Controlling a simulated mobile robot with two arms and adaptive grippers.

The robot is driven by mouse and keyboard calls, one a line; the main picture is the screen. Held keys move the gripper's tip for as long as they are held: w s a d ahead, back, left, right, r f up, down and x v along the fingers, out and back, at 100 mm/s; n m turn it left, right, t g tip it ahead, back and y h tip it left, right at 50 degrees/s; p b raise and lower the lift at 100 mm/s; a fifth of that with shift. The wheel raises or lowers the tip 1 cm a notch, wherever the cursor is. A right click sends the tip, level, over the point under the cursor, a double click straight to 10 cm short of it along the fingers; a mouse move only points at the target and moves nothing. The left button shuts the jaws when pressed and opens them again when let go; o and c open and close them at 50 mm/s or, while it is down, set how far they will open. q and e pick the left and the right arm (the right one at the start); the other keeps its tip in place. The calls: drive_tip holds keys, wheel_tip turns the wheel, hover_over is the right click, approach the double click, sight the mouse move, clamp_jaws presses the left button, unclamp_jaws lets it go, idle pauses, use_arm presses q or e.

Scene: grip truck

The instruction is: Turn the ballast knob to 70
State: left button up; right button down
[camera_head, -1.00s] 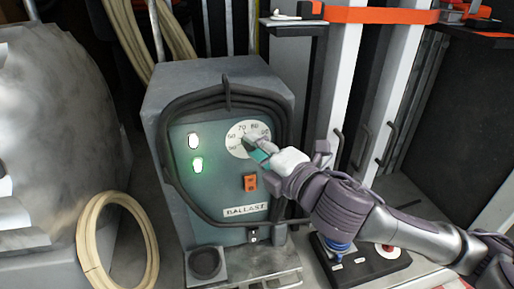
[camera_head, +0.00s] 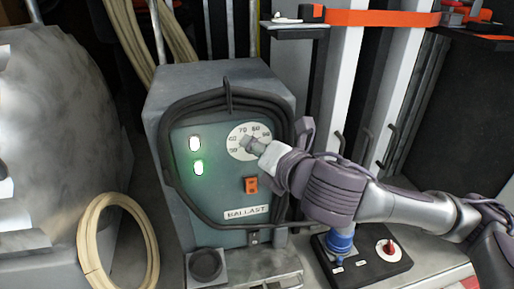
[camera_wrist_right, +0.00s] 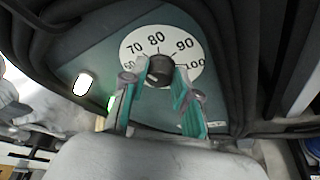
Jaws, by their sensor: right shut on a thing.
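The ballast panel (camera_head: 215,190) is a teal face on a grey box, labelled BALLAST. Its white round dial (camera_head: 240,130) has printed numbers; 70, 80, 90 and 100 read clearly in the right wrist view (camera_wrist_right: 185,57). The dark round knob (camera_wrist_right: 161,66) sits at the dial's centre. My right gripper (camera_head: 255,146) comes in from the lower right and is shut on the knob, with one teal-padded finger on each side in the wrist view (camera_wrist_right: 157,78). The gripper hides most of the knob in the head view, and I cannot tell its setting. My left gripper is not in view.
Two lit lamps (camera_head: 196,156) and an orange switch (camera_head: 250,185) are on the panel. A thick black cable (camera_head: 229,101) frames it. A black control box (camera_head: 375,262) with a red knob stands below my right arm. A coiled hose (camera_head: 88,240) lies at the left.

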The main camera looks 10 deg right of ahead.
drive_tip(key=shift+f, duration=0.1)
idle(0.3)
drive_tip(key=c, duration=0.9)
unclamp_jaws()
drive_tip(key=shift+o, duration=0.2)
wheel_tip(320, 180, up, 10)
drive_tip(key=shift+r, duration=0.1)
